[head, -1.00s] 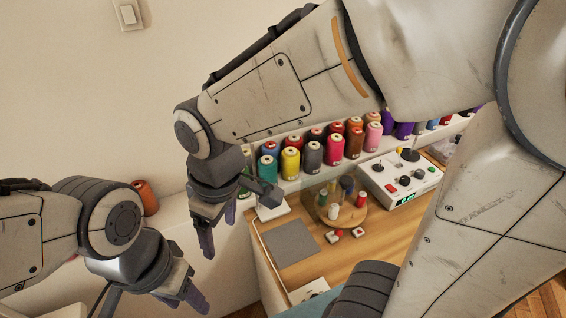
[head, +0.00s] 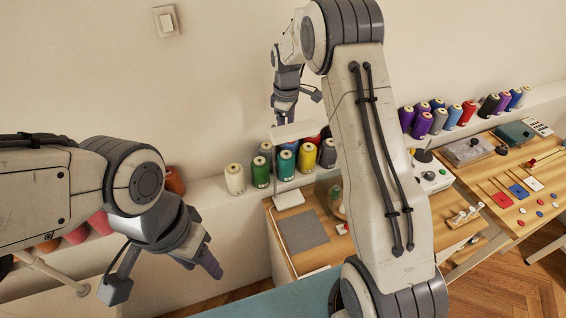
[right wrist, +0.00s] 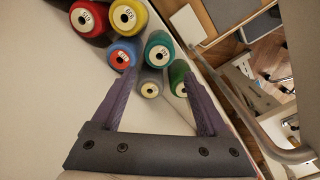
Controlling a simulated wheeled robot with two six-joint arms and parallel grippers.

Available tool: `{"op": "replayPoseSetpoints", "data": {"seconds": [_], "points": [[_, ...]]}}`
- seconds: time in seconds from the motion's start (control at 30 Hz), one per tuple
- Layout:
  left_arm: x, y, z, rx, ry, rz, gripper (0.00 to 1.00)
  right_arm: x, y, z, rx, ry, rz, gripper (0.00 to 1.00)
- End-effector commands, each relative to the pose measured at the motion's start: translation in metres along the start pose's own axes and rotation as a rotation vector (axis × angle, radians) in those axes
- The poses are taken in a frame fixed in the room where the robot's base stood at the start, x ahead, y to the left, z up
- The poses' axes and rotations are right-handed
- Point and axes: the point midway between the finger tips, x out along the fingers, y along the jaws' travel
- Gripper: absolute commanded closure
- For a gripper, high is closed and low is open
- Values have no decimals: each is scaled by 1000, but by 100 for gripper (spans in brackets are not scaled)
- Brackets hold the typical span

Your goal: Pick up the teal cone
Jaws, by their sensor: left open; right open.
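The teal cone (head: 285,165) stands upright on the wall ledge, between a green cone (head: 260,172) and a yellow cone (head: 306,157). In the right wrist view, the teal cone (right wrist: 158,50) shows its top just beyond the gap between my right fingertips. My right gripper (head: 286,105) is raised above the cones near the wall, its fingers pointing down. In its wrist view, the right gripper (right wrist: 158,76) is open, with nothing held. My left gripper (head: 205,255) is open at lower left, away from the teal cone; its fingers partly overlap in view.
A white cone (head: 235,178) stands at the row's left end. A wooden table with a grey mat (head: 302,231) lies below the ledge. My right arm hides part of the row.

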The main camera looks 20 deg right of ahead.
Motion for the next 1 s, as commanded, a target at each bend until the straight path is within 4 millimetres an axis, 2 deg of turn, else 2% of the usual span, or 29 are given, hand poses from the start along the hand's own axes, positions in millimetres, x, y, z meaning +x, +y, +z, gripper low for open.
{"op": "replayPoseSetpoints", "data": {"seconds": [0.2,0.47,0.63,0.73,0.83,1.0], "points": [[-11,1,-1,5,0,0,50,34,-1,2,7,-6,-10,22],[-20,2,-1,4,0,0,50,55,0,1,6,-4,-8,22],[-37,3,-2,3,0,0,50,77,0,2,6,-5,-9,22],[-41,3,-2,3,0,0,50,93,1,1,6,-4,-7,22],[-42,3,-2,3,0,0,50,101,1,1,6,-3,-6,22],[-41,3,-2,3,0,0,50,103,1,1,6,-2,-4,22]]}}
